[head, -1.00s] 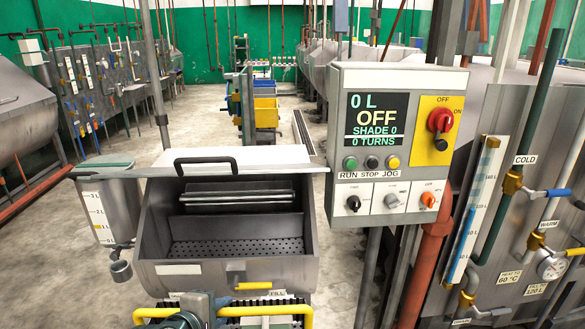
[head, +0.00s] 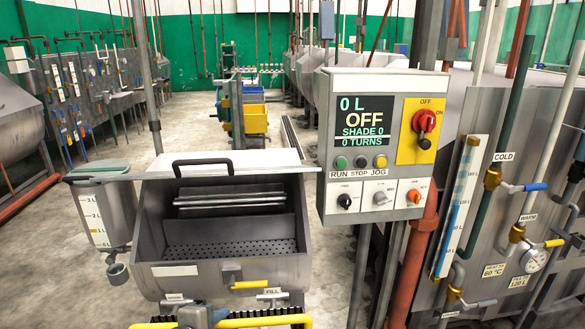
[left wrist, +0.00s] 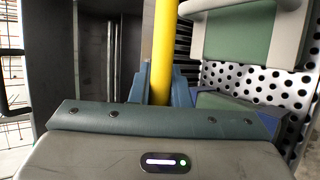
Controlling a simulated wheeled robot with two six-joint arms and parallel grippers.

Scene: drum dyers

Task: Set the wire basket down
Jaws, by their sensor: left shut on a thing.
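My left gripper (head: 200,317) is at the bottom edge of the head view, partly cut off. In the left wrist view its blue-grey fingers (left wrist: 160,92) are shut on a yellow bar (left wrist: 164,45), which looks like the wire basket's handle. In the head view the yellow bar (head: 265,321) runs along the bottom edge, in front of the grey machine. The wire basket's body is below the head view. Thin wire mesh (left wrist: 12,72) shows at the left edge of the left wrist view; I cannot tell if it is the basket. My right gripper is not in view.
An open grey trough (head: 225,272) with a perforated floor stands straight ahead, its lid (head: 255,163) raised. A control panel (head: 377,148) reading OFF stands to its right. Pipes and valves crowd the right. Floor is clear at left.

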